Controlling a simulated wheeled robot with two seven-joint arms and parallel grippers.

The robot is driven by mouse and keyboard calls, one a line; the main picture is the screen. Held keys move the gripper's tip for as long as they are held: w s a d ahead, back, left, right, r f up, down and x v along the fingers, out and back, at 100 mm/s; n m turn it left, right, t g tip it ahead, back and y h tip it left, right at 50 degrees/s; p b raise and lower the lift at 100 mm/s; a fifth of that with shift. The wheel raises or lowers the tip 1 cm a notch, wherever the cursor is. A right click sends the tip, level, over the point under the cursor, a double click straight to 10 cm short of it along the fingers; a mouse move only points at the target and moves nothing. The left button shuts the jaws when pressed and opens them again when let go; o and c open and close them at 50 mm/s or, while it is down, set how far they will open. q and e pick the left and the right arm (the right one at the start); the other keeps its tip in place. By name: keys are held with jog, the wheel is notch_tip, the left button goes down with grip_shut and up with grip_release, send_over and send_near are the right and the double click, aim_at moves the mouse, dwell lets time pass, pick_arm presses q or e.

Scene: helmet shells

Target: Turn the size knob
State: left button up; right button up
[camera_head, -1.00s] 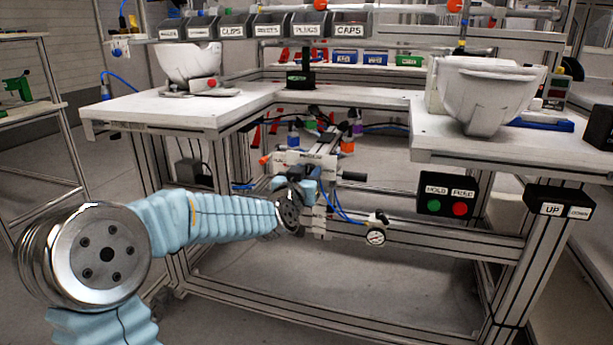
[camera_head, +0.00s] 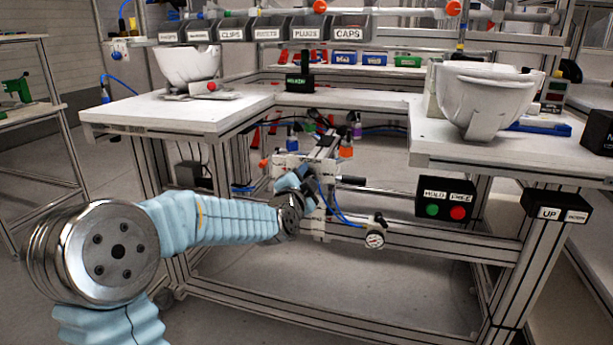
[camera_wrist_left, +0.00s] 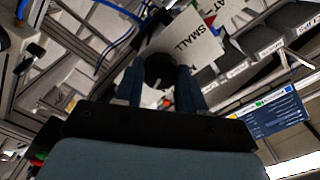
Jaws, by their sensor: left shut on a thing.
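The size knob (camera_wrist_left: 159,69) shows in the left wrist view as a dark round knob on a white plate (camera_wrist_left: 190,42) lettered "SMALL". My left gripper (camera_wrist_left: 160,82) is shut on the knob, one finger on each side of it. In the head view my left gripper (camera_head: 303,181) is at the white fixture (camera_head: 288,162) under the bench, and the knob is hidden there behind the gripper. More lettering on the plate is partly covered by a finger. My right gripper is not in view.
A gauge (camera_head: 375,238) and blue hoses hang just right of the gripper. The hold button box (camera_head: 446,198) is farther right. The white worktop (camera_head: 190,112) lies above my forearm. White helmet shells (camera_head: 484,98) stand on the bench. The floor below is clear.

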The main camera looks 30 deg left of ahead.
pick_arm(q)
jog(key=shift+d+m+p, duration=0.1)
jog(key=shift+m+p, duration=0.3)
jog(key=shift+m, duration=1.3)
jog(key=shift+f, duration=0.1)
jog(key=o, duration=1.1)
jog(key=shift+c, duration=0.2)
jog(key=b+v, duration=0.1)
jog(key=v, duration=1.3)
jog(key=shift+w, duration=0.1)
